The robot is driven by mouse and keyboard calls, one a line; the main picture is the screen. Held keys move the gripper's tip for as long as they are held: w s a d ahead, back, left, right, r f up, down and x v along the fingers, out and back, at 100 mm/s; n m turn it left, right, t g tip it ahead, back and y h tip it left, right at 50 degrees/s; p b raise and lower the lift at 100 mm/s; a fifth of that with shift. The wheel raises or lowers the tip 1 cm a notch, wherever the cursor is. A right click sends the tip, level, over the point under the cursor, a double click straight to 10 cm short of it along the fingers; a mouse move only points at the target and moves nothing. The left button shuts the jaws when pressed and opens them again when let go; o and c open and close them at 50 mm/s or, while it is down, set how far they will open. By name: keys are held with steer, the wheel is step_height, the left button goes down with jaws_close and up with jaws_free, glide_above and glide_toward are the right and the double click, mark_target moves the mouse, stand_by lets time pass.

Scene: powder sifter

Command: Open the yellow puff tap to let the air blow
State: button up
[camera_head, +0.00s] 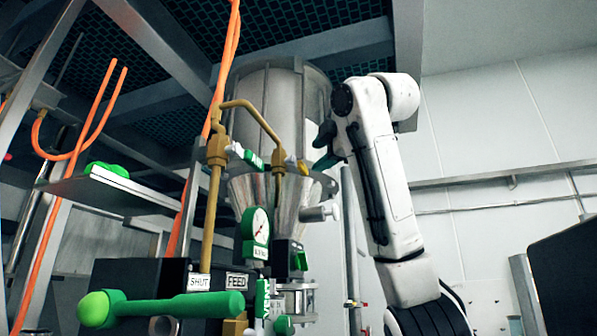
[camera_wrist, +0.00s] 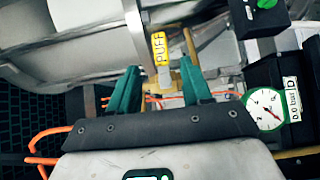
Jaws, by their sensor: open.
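The yellow puff tap (camera_wrist: 159,48) shows in the wrist view as a small yellow handle lettered "PUFF", just beyond and between my fingertips. In the head view the yellow tap (camera_head: 291,164) sits on a brass pipe in front of the steel hopper. My gripper (camera_wrist: 158,73) has two green fingers spread apart with nothing between them. In the head view my gripper (camera_head: 316,150) is just right of the yellow tap, with a small gap. The tap's far side is hidden.
A steel hopper (camera_head: 277,95) stands behind the brass pipes. A green-handled valve (camera_head: 247,156) sits left of the tap. A pressure gauge (camera_head: 257,227) hangs below. A large green lever (camera_head: 165,306) is at lower left.

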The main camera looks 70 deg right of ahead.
mark_target(305, 167)
steer(key=p+x, duration=0.3)
steer(key=x, duration=0.6)
steer(key=shift+w+d, duration=0.15)
steer(key=shift+d, duration=0.05)
steer(key=shift+c, duration=0.5)
steer(key=shift+f, duration=0.1)
jaws_close()
